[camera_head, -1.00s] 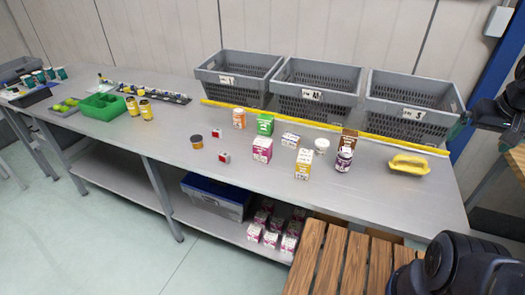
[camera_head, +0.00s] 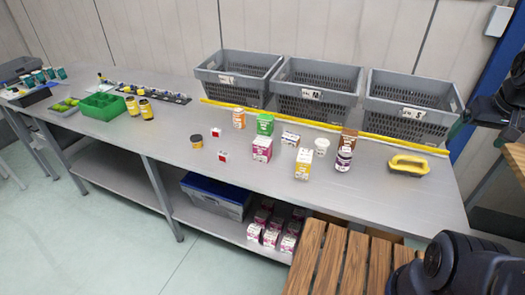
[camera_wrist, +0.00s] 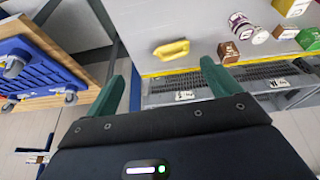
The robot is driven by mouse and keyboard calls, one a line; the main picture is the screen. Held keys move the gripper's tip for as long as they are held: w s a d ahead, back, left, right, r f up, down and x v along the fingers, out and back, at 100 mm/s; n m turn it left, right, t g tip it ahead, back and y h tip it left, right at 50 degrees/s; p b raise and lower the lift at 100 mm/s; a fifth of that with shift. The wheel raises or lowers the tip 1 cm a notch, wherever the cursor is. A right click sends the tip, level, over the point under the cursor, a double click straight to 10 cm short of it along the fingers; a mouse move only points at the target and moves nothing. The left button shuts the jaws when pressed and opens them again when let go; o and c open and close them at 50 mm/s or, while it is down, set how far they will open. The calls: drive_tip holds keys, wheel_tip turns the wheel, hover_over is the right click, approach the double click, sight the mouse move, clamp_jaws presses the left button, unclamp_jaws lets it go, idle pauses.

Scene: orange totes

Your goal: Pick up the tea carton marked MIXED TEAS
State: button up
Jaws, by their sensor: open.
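Several cartons stand upright on the grey bench: a magenta-and-white one (camera_head: 262,149), a yellow-and-white one (camera_head: 303,164), a green one (camera_head: 265,124), a brown one (camera_head: 348,138) and a small white-and-brown one (camera_head: 290,139). Their print is too small to read, so I cannot tell which says MIXED TEAS. In the wrist view, the yellow carton (camera_wrist: 287,7), brown carton (camera_wrist: 228,50) and green carton (camera_wrist: 308,38) show at the upper right. My gripper (camera_wrist: 163,85) is open with nothing between its green fingers, apart from all the cartons.
Three grey crates (camera_head: 237,93) line the back behind a yellow strip (camera_head: 390,139). A purple-labelled jar (camera_head: 343,159), white tub (camera_head: 321,146) and orange jar (camera_head: 239,118) stand close among the cartons. A yellow-handled tool (camera_head: 408,164) lies at right. The bench front is mostly clear.

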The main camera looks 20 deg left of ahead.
drive_tip(key=w+a+n, duration=1.1)
drive_tip(key=w, duration=0.1)
drive_tip(key=w+a+f+n+h, duration=0.1)
drive_tip(key=w+a+f+n, duration=0.2)
drive_tip(key=a, duration=0.4)
drive_tip(key=w+a+f+n, duration=0.1)
drive_tip(key=w+a+n, duration=0.2)
drive_tip(key=a+n, duration=0.35)
drive_tip(key=n+y, duration=0.1)
drive_tip(key=n, duration=1.4)
hover_over(263, 148)
drive_tip(key=a, duration=0.1)
wheel_tip(263, 148, down, 18)
drive_tip(key=shift+s+f, duration=0.15)
drive_tip(key=shift+s, duration=0.05)
drive_tip(key=x, duration=1)
drive_tip(key=shift+a, duration=0.2)
drive_tip(key=shift+c, duration=0.4)
